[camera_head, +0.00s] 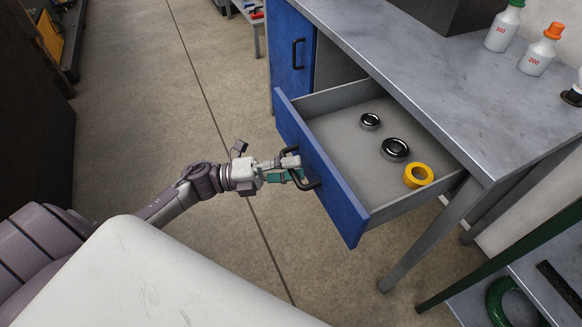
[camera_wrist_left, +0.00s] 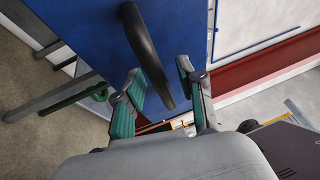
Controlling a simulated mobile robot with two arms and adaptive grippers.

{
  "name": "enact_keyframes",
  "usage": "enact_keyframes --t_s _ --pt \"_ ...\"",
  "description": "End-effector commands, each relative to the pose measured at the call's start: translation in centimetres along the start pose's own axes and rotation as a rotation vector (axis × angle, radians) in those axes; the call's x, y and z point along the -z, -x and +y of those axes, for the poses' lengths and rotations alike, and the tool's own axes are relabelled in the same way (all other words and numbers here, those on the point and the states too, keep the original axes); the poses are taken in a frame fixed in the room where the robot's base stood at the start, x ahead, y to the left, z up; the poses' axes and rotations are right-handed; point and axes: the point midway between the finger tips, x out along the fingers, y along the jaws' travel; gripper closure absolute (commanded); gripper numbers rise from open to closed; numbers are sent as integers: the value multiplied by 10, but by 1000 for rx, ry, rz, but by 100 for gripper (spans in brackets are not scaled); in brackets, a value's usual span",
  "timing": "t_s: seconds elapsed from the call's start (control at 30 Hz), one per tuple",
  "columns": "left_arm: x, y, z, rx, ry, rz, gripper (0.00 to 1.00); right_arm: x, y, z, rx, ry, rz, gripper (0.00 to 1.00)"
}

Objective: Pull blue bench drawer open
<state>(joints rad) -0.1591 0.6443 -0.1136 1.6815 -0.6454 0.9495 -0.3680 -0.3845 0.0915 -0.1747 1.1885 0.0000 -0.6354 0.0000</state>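The blue bench drawer (camera_head: 345,197) is pulled well out of the grey metal bench in the head view; its grey inside shows. Its dark bar handle (camera_head: 306,183) is on the blue front. My left gripper (camera_head: 293,169) is at this handle. In the left wrist view, the curved handle (camera_wrist_left: 148,50) runs down between the two green-padded fingers of my left gripper (camera_wrist_left: 160,85). The fingers are apart, with small gaps beside the bar, so they do not appear closed on it. My right gripper is not in view.
Two dark round pieces (camera_head: 395,149) and a yellow ring (camera_head: 418,175) lie in the drawer. White bottles (camera_head: 502,28) stand on the bench top (camera_head: 440,75). A blue cabinet door (camera_head: 291,50) is beyond the drawer. The floor (camera_head: 150,110) left of the drawer is clear.

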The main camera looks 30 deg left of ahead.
Motion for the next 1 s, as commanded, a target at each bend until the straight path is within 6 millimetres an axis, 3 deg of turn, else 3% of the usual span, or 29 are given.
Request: enact_keyframes --t_s 0.17,0.5,0.7,1.0 --pt "0 9 0 -2 0 -2 61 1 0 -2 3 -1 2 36" --pt "0 78 1 -4 3 -2 61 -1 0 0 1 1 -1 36" --pt "0 109 1 -2 1 -2 61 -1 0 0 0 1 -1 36" --pt "0 121 0 0 0 0 61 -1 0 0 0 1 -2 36"
